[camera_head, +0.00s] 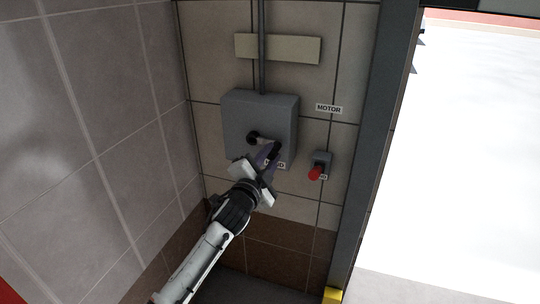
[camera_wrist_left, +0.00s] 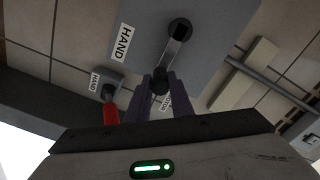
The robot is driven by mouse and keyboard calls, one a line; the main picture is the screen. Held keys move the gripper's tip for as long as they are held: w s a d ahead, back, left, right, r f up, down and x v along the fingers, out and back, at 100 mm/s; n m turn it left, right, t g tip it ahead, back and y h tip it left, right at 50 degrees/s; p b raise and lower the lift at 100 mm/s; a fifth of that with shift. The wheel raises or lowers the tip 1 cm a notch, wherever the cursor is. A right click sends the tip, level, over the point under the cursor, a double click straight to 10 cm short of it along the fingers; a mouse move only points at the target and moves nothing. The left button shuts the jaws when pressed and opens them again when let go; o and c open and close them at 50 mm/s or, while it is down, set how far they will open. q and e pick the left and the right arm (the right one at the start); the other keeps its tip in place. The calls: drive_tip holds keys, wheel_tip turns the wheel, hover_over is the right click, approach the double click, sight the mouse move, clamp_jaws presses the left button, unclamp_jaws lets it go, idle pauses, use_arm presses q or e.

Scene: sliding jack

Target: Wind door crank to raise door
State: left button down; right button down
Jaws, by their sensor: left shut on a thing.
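The door crank (camera_head: 262,140) is a dark hub and short arm on the front of a grey box (camera_head: 240,112) on the tiled wall. My left gripper (camera_head: 269,155) reaches up from below and is shut at the crank's handle, to the lower right of the hub. In the left wrist view, the crank arm (camera_wrist_left: 175,48) runs from the hub to a dark handle (camera_wrist_left: 160,80) between my left fingers (camera_wrist_left: 161,95). The fingers hide part of the handle. The door itself is not clearly seen; a bright opening lies at the right. My right gripper is not in view.
A red-handled switch (camera_head: 316,172) sits on the wall right of the box, below a MOTOR label (camera_head: 329,108). A HAND label (camera_wrist_left: 123,42) is on the box. A pale plate (camera_head: 278,48) and a conduit (camera_head: 262,70) are above. A dark door post (camera_head: 372,150) stands at the right.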

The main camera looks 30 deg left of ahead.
use_arm(q)
drive_tip(key=c, duration=1.6)
unclamp_jaws()
drive_tip(key=shift+o, duration=0.2)
drive_tip(key=s+d, duration=0.1)
drive_tip(key=s, duration=0.9)
drive_tip(key=shift+d, duration=0.3)
